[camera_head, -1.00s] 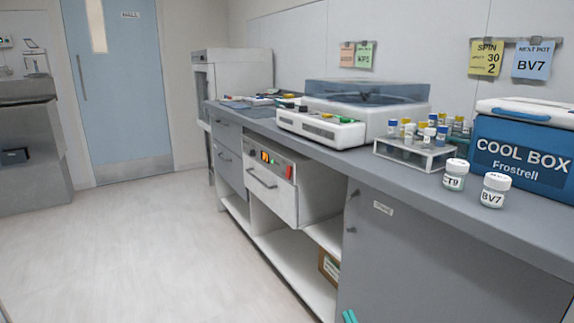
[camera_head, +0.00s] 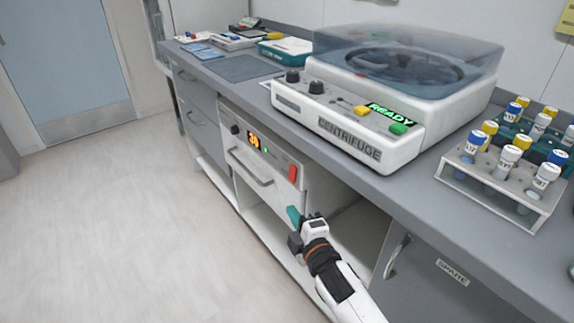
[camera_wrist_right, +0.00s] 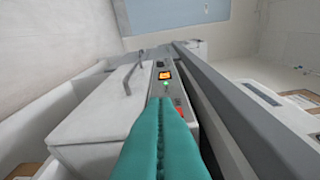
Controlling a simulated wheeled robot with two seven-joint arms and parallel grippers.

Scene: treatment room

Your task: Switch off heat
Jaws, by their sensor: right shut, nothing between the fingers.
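The warming drawer (camera_head: 262,178) is a white unit under the counter with a grey bar handle. Its top panel holds a black knob (camera_head: 235,129), a lit orange display (camera_head: 253,142), a small green light (camera_head: 266,150) and a red switch (camera_head: 293,173). My right gripper (camera_head: 294,216), with teal fingers, is shut and empty, in front of the drawer just below the red switch. In the right wrist view the shut fingers (camera_wrist_right: 160,135) point along the panel and partly cover the red switch (camera_wrist_right: 180,108); whether they touch it I cannot tell. My left gripper is not in view.
The centrifuge (camera_head: 390,90) with a READY display stands on the counter above. A tube rack (camera_head: 500,190) stands to its right. A grey cabinet with a handle (camera_head: 397,257) is right of the drawer. The floor (camera_head: 110,220) at left is clear.

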